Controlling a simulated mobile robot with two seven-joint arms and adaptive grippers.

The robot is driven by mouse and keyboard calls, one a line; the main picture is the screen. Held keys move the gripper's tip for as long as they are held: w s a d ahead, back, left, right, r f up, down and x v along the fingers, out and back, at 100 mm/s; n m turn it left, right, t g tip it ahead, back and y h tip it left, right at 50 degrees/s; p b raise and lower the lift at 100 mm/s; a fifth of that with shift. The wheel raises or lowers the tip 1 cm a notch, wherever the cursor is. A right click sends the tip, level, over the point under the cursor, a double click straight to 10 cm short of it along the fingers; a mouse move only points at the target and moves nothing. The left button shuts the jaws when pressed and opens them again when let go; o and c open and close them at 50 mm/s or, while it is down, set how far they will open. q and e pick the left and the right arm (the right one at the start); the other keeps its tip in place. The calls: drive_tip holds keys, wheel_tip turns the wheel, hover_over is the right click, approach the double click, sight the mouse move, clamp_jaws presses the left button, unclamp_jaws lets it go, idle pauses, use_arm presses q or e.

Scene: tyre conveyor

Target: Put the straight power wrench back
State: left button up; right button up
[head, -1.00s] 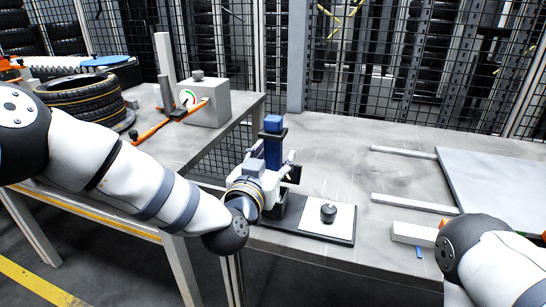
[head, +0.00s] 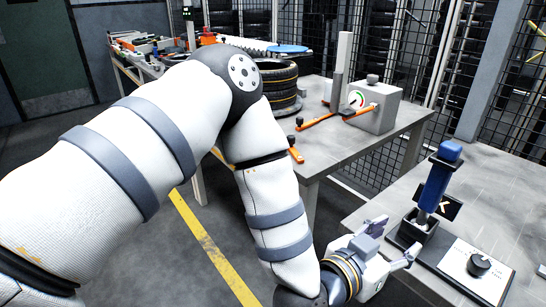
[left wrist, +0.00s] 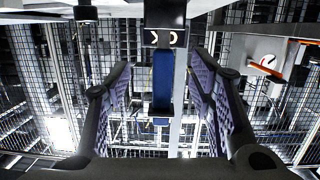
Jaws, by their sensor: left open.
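The straight power wrench (head: 438,184) has a blue body and stands upright in a black holder (head: 411,232) on the right table in the head view. My left gripper (head: 395,238) is open, low beside the holder on its left side, with its fingers pointing toward the wrench. In the left wrist view the blue wrench body (left wrist: 162,78) shows between the two spread, ridged fingers (left wrist: 160,85), with gaps on both sides. It appears free of the fingers. My right gripper is out of view.
A black base with a white sheet and a dark knob (head: 480,264) lies right of the holder. A grey gauge box (head: 375,106) and stacked tyres (head: 277,88) stand on the neighbouring table. A mesh fence runs behind the tables.

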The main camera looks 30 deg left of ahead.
use_arm(q)
drive_tip(key=s+a+f+n+g+y, duration=0.1)
drive_tip(key=s+a+f+g, duration=0.25)
drive_tip(key=s+f, duration=0.45)
drive_tip(key=s+a+f+g+y, duration=0.1)
drive_tip(key=s+a+f+g, duration=0.1)
drive_tip(key=s+f+g, duration=0.35)
drive_tip(key=s+a+f+n+g+y, duration=0.1)
drive_tip(key=s+a+f+g, duration=0.15)
drive_tip(key=s+f, duration=0.7)
drive_tip(key=s+a+n+g+y, duration=0.1)
drive_tip(key=s+a+g, duration=0.2)
drive_tip(key=s, duration=0.7)
drive_tip(key=s+a+f+n+g+y, duration=0.1)
drive_tip(key=s+a+g, duration=0.2)
drive_tip(key=s+a, duration=0.4)
drive_tip(key=s, duration=0.3)
